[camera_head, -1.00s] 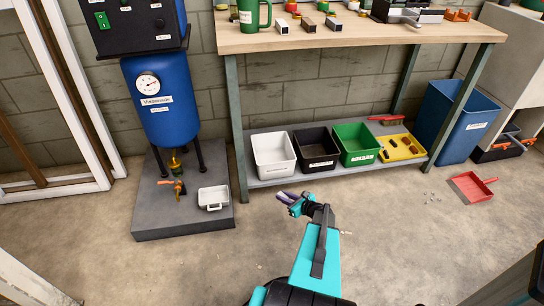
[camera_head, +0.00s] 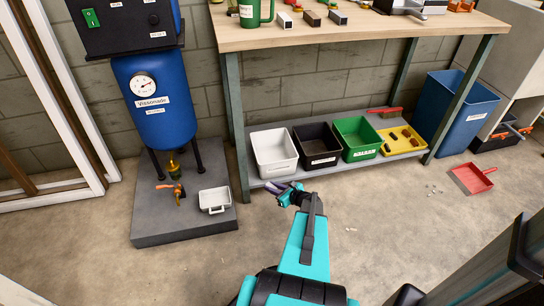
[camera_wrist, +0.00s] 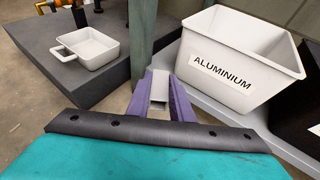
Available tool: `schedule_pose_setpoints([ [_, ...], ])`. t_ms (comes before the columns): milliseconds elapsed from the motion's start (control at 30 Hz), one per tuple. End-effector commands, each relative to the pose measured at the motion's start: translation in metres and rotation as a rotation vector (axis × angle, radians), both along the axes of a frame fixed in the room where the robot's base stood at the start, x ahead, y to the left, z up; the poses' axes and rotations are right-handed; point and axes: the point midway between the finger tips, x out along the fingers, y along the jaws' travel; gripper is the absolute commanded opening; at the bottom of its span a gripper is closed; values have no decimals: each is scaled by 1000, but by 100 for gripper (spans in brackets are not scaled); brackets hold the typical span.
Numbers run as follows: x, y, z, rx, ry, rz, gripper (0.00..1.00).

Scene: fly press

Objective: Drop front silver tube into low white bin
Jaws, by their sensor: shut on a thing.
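The white bin, labelled ALUMINIUM, stands open to the right of the fingers in the wrist view (camera_wrist: 235,78). The tube is outside the bin, and I cannot make it out in the head view.
A black bin (camera_head: 317,148), a green bin (camera_head: 356,138) and a yellow tray (camera_head: 404,139) stand to the right on the shelf. A table leg (camera_wrist: 149,35) rises just beyond the fingers. A small white handled pan (camera_head: 214,199) sits on the grey plinth (camera_head: 180,228).

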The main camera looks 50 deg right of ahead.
Motion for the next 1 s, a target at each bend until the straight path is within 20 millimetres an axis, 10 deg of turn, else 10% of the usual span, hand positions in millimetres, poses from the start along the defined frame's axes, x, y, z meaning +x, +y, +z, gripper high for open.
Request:
schedule_pose_setpoints([
  [567, -14, -48, 17, -8, 1, -166, 0],
  [1000, -23, -152, 127, 1, 12, -474, 0],
])
